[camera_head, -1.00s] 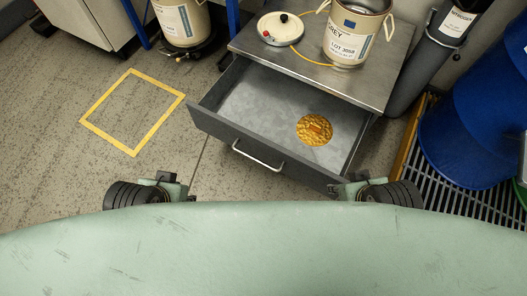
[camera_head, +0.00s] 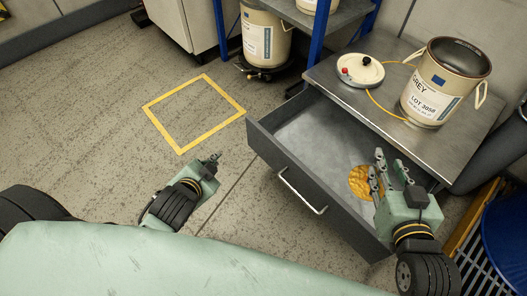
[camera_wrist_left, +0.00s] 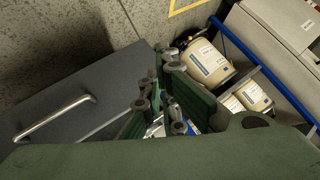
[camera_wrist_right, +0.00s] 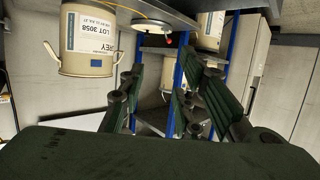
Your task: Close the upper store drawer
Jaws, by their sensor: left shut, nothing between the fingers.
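The upper store drawer (camera_head: 320,150) stands pulled out from under the grey cabinet top (camera_head: 370,105). Its dark front panel (camera_head: 267,150) carries a silver bar handle (camera_head: 300,192); in the left wrist view the handle (camera_wrist_left: 50,118) is at left. A gold, round, lumpy item (camera_head: 359,182) lies in the drawer, partly hidden by my right gripper. My left gripper (camera_head: 213,159) is shut and empty, left of the drawer front and apart from the handle. My right gripper (camera_head: 387,170) appears open and empty, at the drawer's right side; whether it touches the drawer is unclear.
A grey-labelled can (camera_head: 440,90) and a round white device (camera_head: 360,71) with a yellow cord stand on the cabinet top. A blue rack (camera_head: 318,45) and cream drum (camera_head: 262,35) are behind. A blue barrel (camera_head: 503,235) is at right. Floor around the yellow square (camera_head: 147,108) is clear.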

